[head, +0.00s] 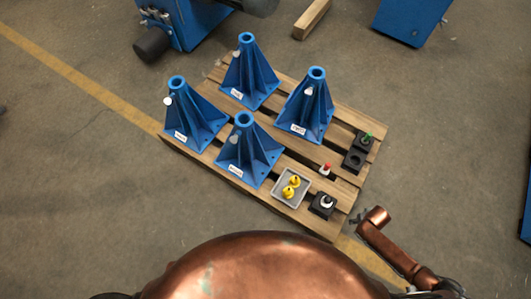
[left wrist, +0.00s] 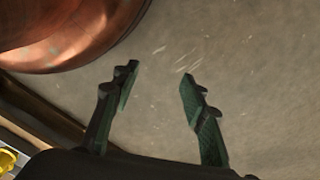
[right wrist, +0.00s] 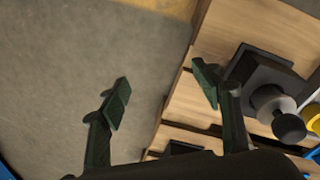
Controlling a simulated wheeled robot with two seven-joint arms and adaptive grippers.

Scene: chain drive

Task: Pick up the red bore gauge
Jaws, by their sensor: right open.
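The red bore gauge (head: 327,168) is small in the head view. It stands on the pallet's right part, between the tray and the black holders. I cannot make it out in either wrist view. My right gripper (right wrist: 163,85) is open and empty, beside the pallet edge, with one finger over the planks near a black block holding a grey-and-black gauge (right wrist: 278,110). My left gripper (left wrist: 160,75) is open and empty over bare floor. Neither gripper's fingers are clear in the head view.
Several blue stands (head: 244,150) stand on the wooden pallet (head: 335,228). A grey tray (head: 279,197) holds yellow parts. A black holder (head: 323,207) carries a pale-topped gauge. A green-topped gauge (head: 366,137) stands in another holder, beside an empty-looking one (head: 355,160).

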